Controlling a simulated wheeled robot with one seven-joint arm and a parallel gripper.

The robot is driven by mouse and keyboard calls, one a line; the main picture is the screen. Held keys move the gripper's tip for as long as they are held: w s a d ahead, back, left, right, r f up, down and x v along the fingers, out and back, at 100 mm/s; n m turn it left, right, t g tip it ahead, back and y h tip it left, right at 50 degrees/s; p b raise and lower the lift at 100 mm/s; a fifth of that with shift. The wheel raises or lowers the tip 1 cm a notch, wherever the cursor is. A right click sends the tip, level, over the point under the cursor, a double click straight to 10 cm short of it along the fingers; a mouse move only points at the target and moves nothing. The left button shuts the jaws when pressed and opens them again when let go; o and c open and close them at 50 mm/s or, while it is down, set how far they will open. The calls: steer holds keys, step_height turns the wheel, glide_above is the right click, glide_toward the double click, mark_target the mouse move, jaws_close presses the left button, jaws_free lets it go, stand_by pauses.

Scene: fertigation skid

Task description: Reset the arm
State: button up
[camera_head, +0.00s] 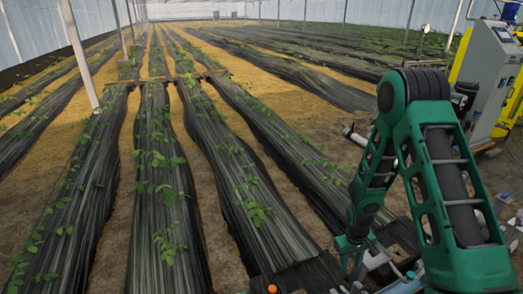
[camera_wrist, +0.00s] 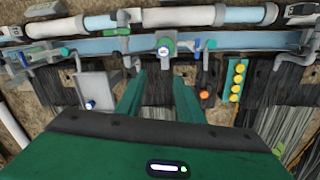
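My gripper (camera_wrist: 158,76) shows in the wrist view as two green fingers standing well apart, with nothing between them. The fingers appear apart from the skid, though the exact distance is hard to tell. In the head view my green arm is bent at the right, its elbow high and its forearm reaching down. The gripper's end (camera_head: 350,252) is low there and partly hidden among the skid's parts.
Light pipes (camera_wrist: 180,17) run above the rail. A grey box (camera_wrist: 97,90), an orange knob (camera_wrist: 204,94) and a strip of yellow buttons (camera_wrist: 237,80) sit below it. Plant rows under black film (camera_head: 170,200) fill the left. A grey cabinet (camera_head: 492,65) stands behind my arm.

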steer(key=s+d+r+m, duration=0.1)
steer(key=s+d+r, duration=0.2)
steer(key=r, duration=0.5)
steer(key=s+d+r+m, duration=0.2)
steer(key=s+d+r, duration=0.1)
steer(key=r, duration=0.5)
steer(key=s+d+r+m, duration=0.1)
steer(key=s+d+r, duration=0.2)
steer(key=r, duration=0.5)
steer(key=s+r+m, duration=0.2)
steer(key=s+r, duration=0.5)
steer(key=s, duration=0.3)
steer(key=s+r+m+y, duration=0.1)
steer(key=s+r+m, duration=0.1)
steer(key=s+r, duration=0.5)
steer(key=s, duration=0.3)
steer(key=shift+s+a+m, duration=0.25)
steer(key=shift+m, duration=0.05)
steer(key=shift+w+f, duration=0.1)
